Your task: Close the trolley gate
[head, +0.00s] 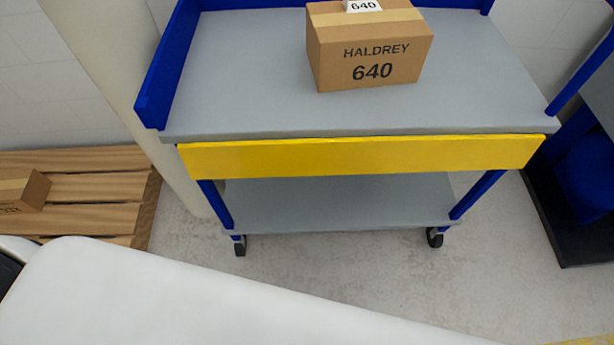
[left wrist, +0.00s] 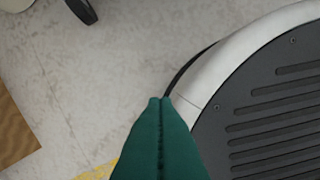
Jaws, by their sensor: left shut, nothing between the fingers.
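The trolley (head: 240,75) stands ahead in the head view, with a grey top deck, blue posts and sides, and a lower shelf (head: 340,200). Its yellow gate (head: 360,157) is a long flat panel along the front edge, hanging just below the level of the top deck. My left gripper (left wrist: 160,102) shows in the left wrist view as two green fingers pressed together, empty, above the floor and beside my own base. It is apart from the gate. In the head view my white arm link covers the lower left, and neither gripper shows there.
A cardboard box marked HALDREY 640 (head: 368,55) sits on the top deck. A wooden pallet (head: 95,160) with a small box (head: 22,188) is at the left. A pale column stands beside the trolley. A dark-based blue object (head: 588,170) is at the right. The floor in front is clear.

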